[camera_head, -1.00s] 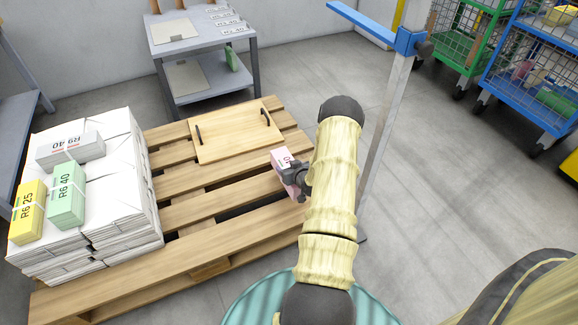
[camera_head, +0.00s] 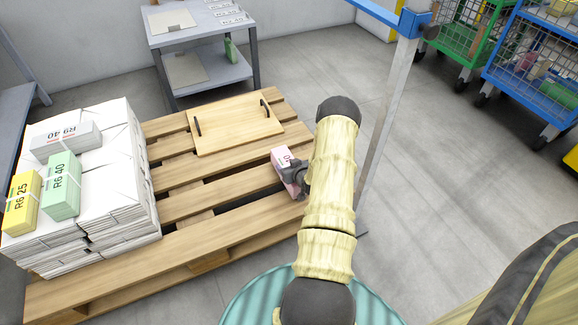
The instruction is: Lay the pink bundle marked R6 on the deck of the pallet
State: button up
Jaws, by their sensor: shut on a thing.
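The pink bundle (camera_head: 286,163) is held in my gripper (camera_head: 297,176), over the right part of the wooden pallet (camera_head: 205,245). Its marking is mostly hidden or too small to read. My gripper is shut on the bundle, and my arm covers the area just right of it. I cannot tell whether the bundle touches the pallet slats or hangs above them. Bare slats with dark gaps show to the left of the bundle.
White paper stacks (camera_head: 115,205) fill the pallet's left end, with a grey bundle (camera_head: 66,140), a green bundle (camera_head: 62,187) and a yellow bundle (camera_head: 21,203) on top. A wooden board with handles (camera_head: 235,128) lies at the back. A metal post (camera_head: 385,125) stands right of my arm.

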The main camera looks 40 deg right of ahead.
jog(key=shift+w+f+b, duration=0.1)
jog(key=shift+f+b, duration=0.25)
jog(key=shift+f, duration=0.05)
dwell(0.4)
jog(key=o, duration=1.8)
jog(key=shift+c, duration=0.2)
jog(key=shift+o, duration=0.5)
jog(key=shift+f, duration=0.2)
jog(key=p+v, duration=0.8)
jog(key=v, duration=0.9)
jog(key=shift+s+r, duration=0.15)
jog(key=shift+s, duration=0.15)
jog(key=shift+d, duration=0.1)
